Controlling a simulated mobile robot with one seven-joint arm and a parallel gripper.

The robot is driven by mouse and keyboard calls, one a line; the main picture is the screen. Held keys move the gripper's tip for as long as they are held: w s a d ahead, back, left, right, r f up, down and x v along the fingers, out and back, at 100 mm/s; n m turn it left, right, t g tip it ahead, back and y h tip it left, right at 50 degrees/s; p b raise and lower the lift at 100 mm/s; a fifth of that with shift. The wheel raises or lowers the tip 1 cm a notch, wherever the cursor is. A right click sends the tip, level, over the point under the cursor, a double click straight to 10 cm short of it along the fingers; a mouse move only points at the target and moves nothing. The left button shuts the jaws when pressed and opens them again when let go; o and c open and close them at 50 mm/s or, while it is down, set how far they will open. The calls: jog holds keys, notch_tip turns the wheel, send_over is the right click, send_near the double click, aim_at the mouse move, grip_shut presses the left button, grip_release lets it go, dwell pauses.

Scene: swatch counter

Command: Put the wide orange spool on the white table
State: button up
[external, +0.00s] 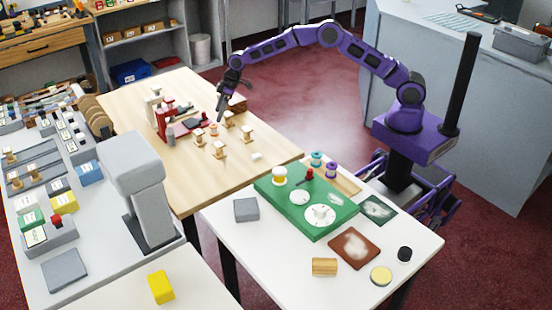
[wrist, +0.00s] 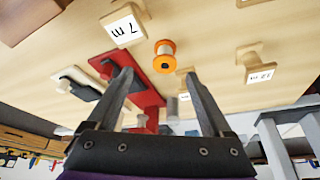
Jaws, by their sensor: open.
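The orange spool (wrist: 164,57) stands on the light wooden table, showing orange flanges and a paler middle. In the wrist view it is just beyond my gripper (wrist: 157,76), near the gap between the two fingertips. The fingers are apart with nothing between them. In the external view my gripper (external: 220,108) hangs over the wooden table, and the small orange shape below it (external: 213,129) looks like the spool. The white table (external: 262,262) stands at the front right, well away from my gripper.
Wooden stands with labels, one reading 7 m (wrist: 124,28) and one 12 m (wrist: 258,72), stand close around the spool. A red device (wrist: 150,105) is close by. The white table holds a green board (external: 330,222) with several items; its front left is clear.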

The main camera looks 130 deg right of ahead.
aim_at(215, 125)
jog(key=x, duration=0.2)
jog(key=shift+w+f, duration=0.1)
jog(key=shift+f, duration=0.2)
jog(key=x, duration=0.5)
jog(key=shift+w+a, duration=0.15)
jog(key=shift+a, duration=0.2)
grip_shut()
